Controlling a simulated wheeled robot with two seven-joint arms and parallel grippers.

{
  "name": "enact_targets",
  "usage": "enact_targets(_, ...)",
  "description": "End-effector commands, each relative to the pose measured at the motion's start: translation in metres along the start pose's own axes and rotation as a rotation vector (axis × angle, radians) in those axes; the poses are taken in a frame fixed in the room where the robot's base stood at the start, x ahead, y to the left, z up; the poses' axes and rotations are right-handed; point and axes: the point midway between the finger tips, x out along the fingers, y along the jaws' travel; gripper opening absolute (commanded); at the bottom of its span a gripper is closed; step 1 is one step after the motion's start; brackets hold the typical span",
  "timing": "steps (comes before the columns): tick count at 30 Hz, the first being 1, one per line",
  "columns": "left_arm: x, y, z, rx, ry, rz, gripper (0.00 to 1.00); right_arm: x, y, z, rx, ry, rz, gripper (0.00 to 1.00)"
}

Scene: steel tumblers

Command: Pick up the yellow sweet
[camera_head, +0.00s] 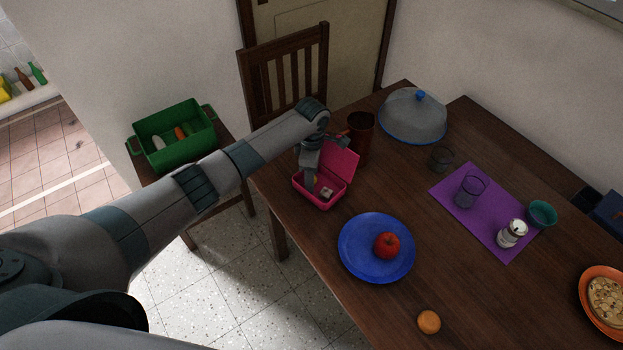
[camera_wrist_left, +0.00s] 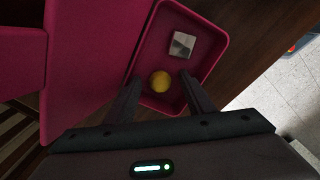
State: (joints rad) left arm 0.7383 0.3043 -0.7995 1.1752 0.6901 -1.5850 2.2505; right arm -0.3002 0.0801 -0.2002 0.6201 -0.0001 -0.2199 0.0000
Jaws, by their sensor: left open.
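The yellow sweet (camera_wrist_left: 160,81) lies inside the open pink box (camera_head: 317,201), whose pink wall also shows in the left wrist view (camera_wrist_left: 222,42). A small silvery square item (camera_wrist_left: 182,44) lies in the box beyond the sweet. My left gripper (camera_wrist_left: 160,88) is open, with its two fingers reaching toward the box and the sweet between their tips. The sweet looks not gripped. In the head view my left gripper (camera_head: 313,178) is over the box and mostly hides the sweet. My right gripper is not in view.
The box's raised lid (camera_head: 342,160) and a brown cup (camera_head: 361,130) stand close beside my left gripper. A blue plate (camera_head: 360,255) with a red apple (camera_head: 387,245) is nearby. A grey dome (camera_head: 412,117) stands at the back.

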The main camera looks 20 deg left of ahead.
Motion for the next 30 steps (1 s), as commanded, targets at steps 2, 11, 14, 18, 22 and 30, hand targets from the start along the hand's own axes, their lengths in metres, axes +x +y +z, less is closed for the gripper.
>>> enact_targets(2, 0.0, 0.0, 0.0, 0.0, 0.0, 0.0, 0.49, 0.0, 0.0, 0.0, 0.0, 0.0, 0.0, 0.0)
enact_targets(11, 0.0, 0.0, 0.0, 0.0, 0.0, 0.0, 0.08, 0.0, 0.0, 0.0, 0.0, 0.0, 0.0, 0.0)
enact_targets(14, 0.0, 0.0, 0.0, 0.0, 0.0, 0.0, 0.05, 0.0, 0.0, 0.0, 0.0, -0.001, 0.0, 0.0)
enact_targets(18, 0.0, 0.0, 0.0, 0.0, 0.0, 0.0, 0.05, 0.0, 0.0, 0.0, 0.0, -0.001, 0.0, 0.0)
enact_targets(22, -0.002, 0.0, 0.0, 0.0, -0.001, 0.0, 0.05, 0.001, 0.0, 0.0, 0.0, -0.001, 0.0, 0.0)
enact_targets(30, -0.023, 0.001, 0.0, 0.0, -0.002, 0.002, 0.05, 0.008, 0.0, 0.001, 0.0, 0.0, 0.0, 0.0)
